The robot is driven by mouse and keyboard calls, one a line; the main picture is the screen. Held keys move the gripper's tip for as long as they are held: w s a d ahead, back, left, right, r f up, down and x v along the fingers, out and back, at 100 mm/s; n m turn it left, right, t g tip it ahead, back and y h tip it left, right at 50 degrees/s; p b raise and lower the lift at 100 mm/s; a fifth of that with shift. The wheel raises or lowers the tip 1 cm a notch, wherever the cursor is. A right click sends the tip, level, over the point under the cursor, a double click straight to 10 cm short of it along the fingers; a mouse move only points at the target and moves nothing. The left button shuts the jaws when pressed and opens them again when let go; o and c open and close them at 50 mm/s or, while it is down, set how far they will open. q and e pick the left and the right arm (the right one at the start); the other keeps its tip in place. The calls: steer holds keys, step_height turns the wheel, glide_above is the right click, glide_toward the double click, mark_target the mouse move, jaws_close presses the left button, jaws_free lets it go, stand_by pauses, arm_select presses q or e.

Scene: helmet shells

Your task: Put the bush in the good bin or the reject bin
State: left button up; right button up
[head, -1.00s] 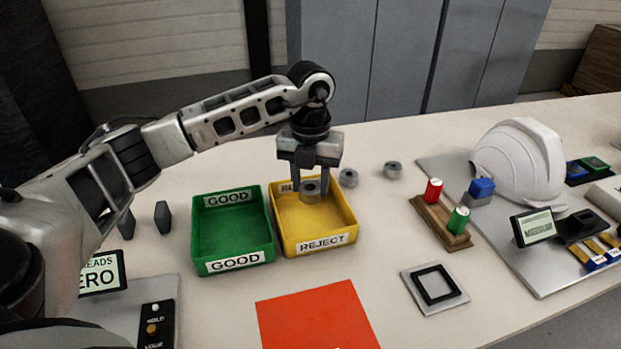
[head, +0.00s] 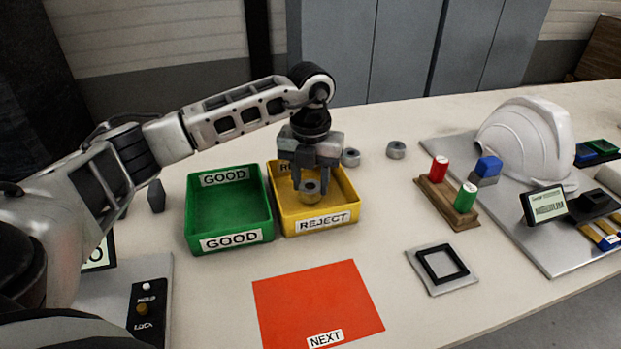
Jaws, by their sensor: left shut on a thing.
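A small grey metal bush (head: 310,189) is between the fingertips of my left gripper (head: 309,183), which is shut on it. The gripper points down and holds the bush over the yellow reject bin (head: 347,219), towards its front wall. Whether the bush touches the bin floor I cannot tell. The green good bin (head: 230,212) stands directly to the left of the reject bin and looks empty. Part of the reject bin's back label is hidden behind the gripper. My right gripper is not in view.
Two more grey bushes (head: 350,157) (head: 396,150) stand on the table behind and right of the bins. A red NEXT mat (head: 317,299) lies in front. At right are a wooden stand (head: 446,202), a black square frame (head: 442,264) and a white helmet shell (head: 527,143).

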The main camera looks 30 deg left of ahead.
arm_select(q)
steer(key=shift+f+b, duration=0.3)
steer(key=shift+f, duration=0.2)
steer(key=o, duration=1.1)
step_height(320, 180, up, 16)
steer(key=p, duration=0.1)
